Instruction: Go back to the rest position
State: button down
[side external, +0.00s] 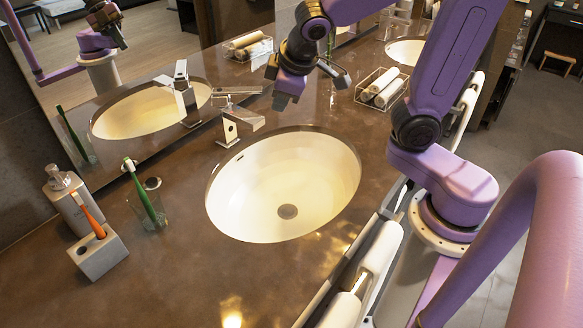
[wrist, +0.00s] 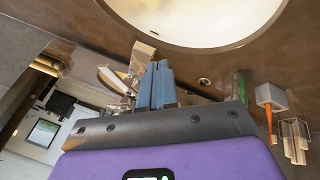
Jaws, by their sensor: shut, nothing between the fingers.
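My gripper (side external: 284,98) is in the air above the back edge of the sink, to the right of the faucet (side external: 232,128) in the side view. Its fingers are together with nothing between them. The wrist view shows the two blue-grey fingers (wrist: 158,86) side by side, with the faucet (wrist: 142,58) beside them in the picture. The white sink (side external: 335,190) is empty, with a round drain in its bottom.
A green toothbrush (side external: 147,200) leans in a clear glass at the left. A rack of rolled towels (side external: 382,88) stands at the right. A mirror is behind.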

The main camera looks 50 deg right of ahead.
jog(key=s+f+n+g+y, duration=0.1)
jog(key=s+f+n+g, duration=0.1)
jog(key=s, duration=0.8)
jog(key=s+f+n+g, duration=0.2)
jog(key=s+n+g, duration=0.1)
jog(key=s, duration=0.8)
jog(key=shift+s+a+f+n+y, duration=0.25)
jog(key=shift+a+f+n+y, duration=0.15)
jog(key=shift+n, duration=0.2)
